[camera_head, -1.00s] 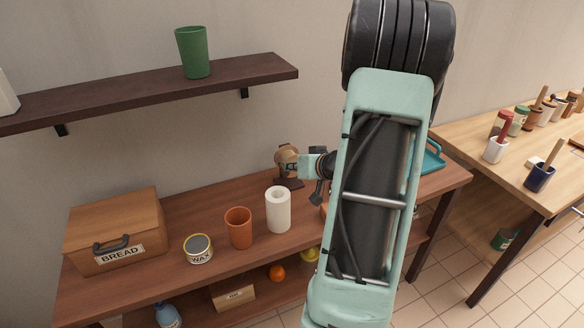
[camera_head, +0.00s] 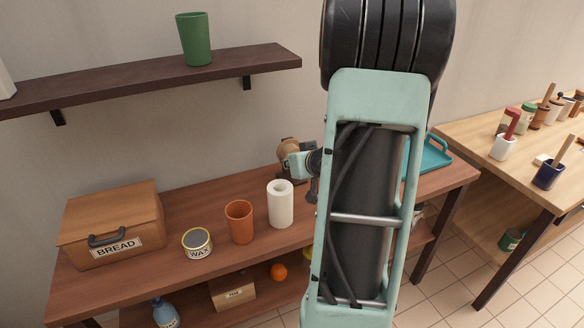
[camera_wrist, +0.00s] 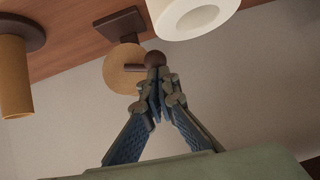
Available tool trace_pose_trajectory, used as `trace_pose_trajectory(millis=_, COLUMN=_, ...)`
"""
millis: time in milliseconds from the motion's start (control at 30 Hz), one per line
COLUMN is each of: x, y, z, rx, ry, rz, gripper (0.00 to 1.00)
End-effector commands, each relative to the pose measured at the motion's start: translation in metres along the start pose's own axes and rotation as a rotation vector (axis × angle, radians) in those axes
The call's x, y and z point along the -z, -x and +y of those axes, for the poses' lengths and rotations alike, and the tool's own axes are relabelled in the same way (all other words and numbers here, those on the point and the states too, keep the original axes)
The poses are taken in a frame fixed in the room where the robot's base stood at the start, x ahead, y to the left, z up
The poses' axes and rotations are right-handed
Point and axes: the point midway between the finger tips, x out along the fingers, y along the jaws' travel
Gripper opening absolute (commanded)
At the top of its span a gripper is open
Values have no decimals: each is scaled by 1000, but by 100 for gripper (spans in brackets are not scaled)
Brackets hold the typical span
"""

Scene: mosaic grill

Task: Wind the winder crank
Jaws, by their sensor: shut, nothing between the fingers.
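The winder (camera_head: 287,151) stands at the back of the brown table, partly hidden by my arm. In the wrist view, the winder (camera_wrist: 125,72) is a round tan drum on a dark base, with a crank arm ending in a dark round knob (camera_wrist: 154,58). My gripper (camera_wrist: 158,84) is shut and empty, with its fingertips at the knob. The tips overlap the knob's edge in the picture; I cannot tell if they touch. In the head view, my arm hides the fingers.
A white roll (camera_head: 280,204), an orange cup (camera_head: 239,222), a wax tin (camera_head: 197,243) and a bread box (camera_head: 112,225) stand left of my arm. A tan cylinder (camera_wrist: 14,75) on a dark base shows in the wrist view. A teal tray (camera_head: 428,157) is to the right.

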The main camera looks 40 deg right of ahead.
Motion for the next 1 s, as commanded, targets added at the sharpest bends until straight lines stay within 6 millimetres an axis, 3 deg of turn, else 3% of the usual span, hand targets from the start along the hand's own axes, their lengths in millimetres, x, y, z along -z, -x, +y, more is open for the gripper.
trace_pose_trajectory(millis=100, x=-10, y=-8, z=-5, rx=-36, ry=60, rz=2, gripper=0)
trace_pose_trajectory(millis=500, x=-21, y=-15, z=-15, rx=-165, ry=250, rz=1, gripper=0)
trace_pose_trajectory(millis=1000, x=-25, y=-17, z=-16, rx=-169, ry=251, rz=0, gripper=0)
